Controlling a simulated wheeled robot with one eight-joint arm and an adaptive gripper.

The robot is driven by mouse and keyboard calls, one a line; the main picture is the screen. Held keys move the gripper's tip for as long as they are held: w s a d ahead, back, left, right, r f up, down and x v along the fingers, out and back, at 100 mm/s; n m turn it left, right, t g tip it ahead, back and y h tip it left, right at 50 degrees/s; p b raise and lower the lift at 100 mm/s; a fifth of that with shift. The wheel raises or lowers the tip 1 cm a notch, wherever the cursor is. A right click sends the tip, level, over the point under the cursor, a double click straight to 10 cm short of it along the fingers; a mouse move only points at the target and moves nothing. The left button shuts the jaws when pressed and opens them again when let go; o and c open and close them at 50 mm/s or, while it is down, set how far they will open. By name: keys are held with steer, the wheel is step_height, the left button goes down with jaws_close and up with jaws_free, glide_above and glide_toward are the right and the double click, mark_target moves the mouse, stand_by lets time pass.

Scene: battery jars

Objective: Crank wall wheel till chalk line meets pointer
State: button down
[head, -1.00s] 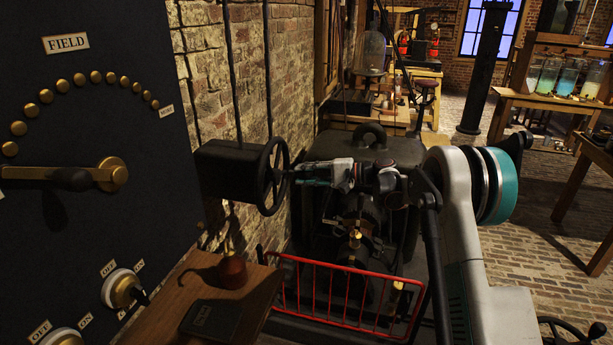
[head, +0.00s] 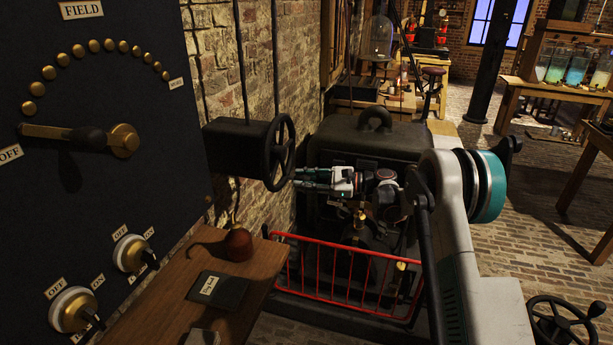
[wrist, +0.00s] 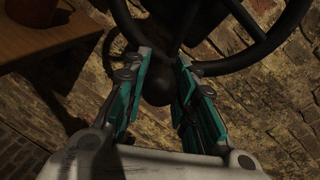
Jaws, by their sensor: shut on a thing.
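The black spoked wall wheel (head: 280,152) stands out from a dark box (head: 237,147) on the brick wall. In the wrist view its rim (wrist: 226,68) and spokes fill the top. My gripper (head: 298,178) is at the lower right of the wheel in the head view. In the wrist view my gripper (wrist: 160,75) has its teal fingers on either side of a dark round knob (wrist: 157,90) at the rim and is shut on it. The fingers partly hide the contact. I cannot make out a chalk line or a pointer.
A red railing (head: 345,275) stands below my arm before a dark machine (head: 365,150). A wooden shelf (head: 258,272) with a brown knobbed object (head: 239,244) juts out below the wheel. The dark FIELD panel (head: 150,190) is at the left.

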steer(key=shift+s+a+f+m, duration=0.2)
steer(key=shift+s+m, duration=0.35)
steer(key=shift+m, duration=0.05)
steer(key=shift+s+a+f+m, duration=0.15)
steer(key=shift+s+m, duration=0.4)
steer(key=shift+m, duration=0.05)
steer(key=c, duration=1.3)
jaws_free()
steer(key=v, duration=1.2)
steer(key=shift+d+f, duration=0.1)
steer(key=shift+f, duration=0.1)
steer(key=shift+o, duration=0.3)
